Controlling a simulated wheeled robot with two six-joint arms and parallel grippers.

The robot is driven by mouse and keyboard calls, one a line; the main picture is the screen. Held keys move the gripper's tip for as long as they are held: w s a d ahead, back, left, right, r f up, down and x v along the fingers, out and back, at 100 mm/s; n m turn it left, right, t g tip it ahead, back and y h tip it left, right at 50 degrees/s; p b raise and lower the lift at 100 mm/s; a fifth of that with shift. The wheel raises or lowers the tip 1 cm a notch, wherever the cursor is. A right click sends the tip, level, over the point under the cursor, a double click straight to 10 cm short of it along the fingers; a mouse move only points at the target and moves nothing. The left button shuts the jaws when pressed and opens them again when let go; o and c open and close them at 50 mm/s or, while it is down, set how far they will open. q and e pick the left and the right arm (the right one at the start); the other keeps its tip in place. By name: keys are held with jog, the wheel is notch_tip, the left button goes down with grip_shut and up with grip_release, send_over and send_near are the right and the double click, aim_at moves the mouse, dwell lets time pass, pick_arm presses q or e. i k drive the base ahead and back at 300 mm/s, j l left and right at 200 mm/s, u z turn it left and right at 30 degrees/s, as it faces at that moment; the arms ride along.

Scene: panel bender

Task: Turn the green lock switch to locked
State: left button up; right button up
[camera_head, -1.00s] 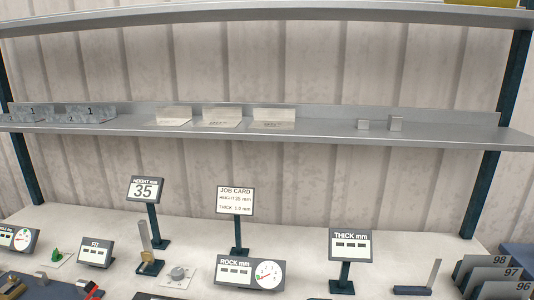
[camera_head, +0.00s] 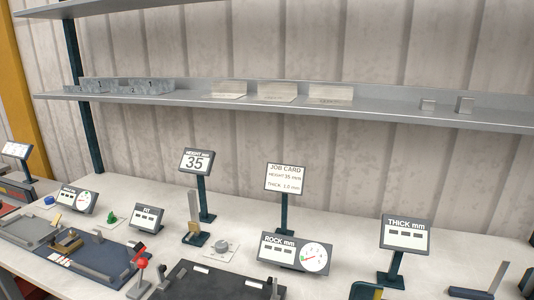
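The green lock switch (camera_head: 112,218) is a small green knob on a pale plate on the bench, left of centre in the head view. It stands between the round-dial display (camera_head: 77,199) and the FIT display (camera_head: 147,217). It is too small to tell which way the knob points. Neither of my grippers shows in the view, and nothing touches the switch.
A grey knob (camera_head: 222,247) and the ROCK display (camera_head: 294,253) are further right. A shelf (camera_head: 380,115) spans the wall behind.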

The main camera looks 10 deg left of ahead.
aim_at(111, 219)
jog(key=u, duration=1.45)
